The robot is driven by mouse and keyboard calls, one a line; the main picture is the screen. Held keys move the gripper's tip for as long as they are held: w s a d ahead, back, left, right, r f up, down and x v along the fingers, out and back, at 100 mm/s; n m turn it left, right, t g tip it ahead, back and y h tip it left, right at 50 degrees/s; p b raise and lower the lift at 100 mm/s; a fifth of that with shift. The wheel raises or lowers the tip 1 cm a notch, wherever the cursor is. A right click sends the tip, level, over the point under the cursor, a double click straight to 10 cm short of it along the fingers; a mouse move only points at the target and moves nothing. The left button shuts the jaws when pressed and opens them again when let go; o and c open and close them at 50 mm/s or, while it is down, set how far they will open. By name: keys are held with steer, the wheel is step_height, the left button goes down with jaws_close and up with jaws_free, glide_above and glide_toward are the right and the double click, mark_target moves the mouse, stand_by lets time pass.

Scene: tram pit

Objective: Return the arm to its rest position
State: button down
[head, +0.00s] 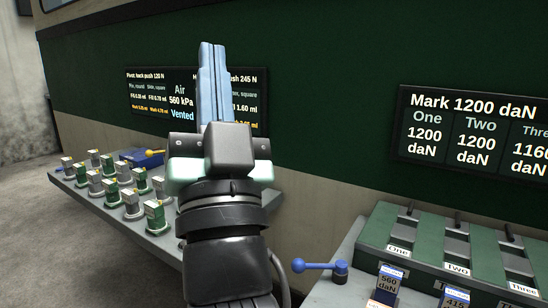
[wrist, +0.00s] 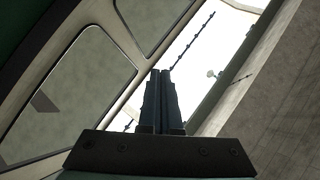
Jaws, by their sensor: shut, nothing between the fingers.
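My gripper (head: 213,48) stands upright in the middle of the head view, its two pale blue fingers together and pointing up. It is in front of the green wall and covers part of the left display. In the wrist view my gripper (wrist: 161,72) also shows its dark fingers side by side, with nothing between them. It points up past windows toward a bright opening. The fingers touch nothing that I can see.
A grey shelf (head: 110,205) with several small green and grey units stands at the left. A blue-handled lever (head: 340,267) and a green slotted box (head: 425,250) are at the lower right. Displays (head: 470,135) hang on the wall. Open floor lies at the far left.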

steer(key=s+d+r+n+h, duration=0.1)
steer(key=s+d+r+h, duration=0.35)
steer(key=s, duration=0.45)
step_height(320, 180, up, 20)
steer(key=d+h+p, duration=0.1)
steer(key=p, duration=1.9)
steer(key=shift+d+t, duration=0.15)
steer(key=shift+t, duration=0.15)
steer(key=shift+s+d, duration=0.1)
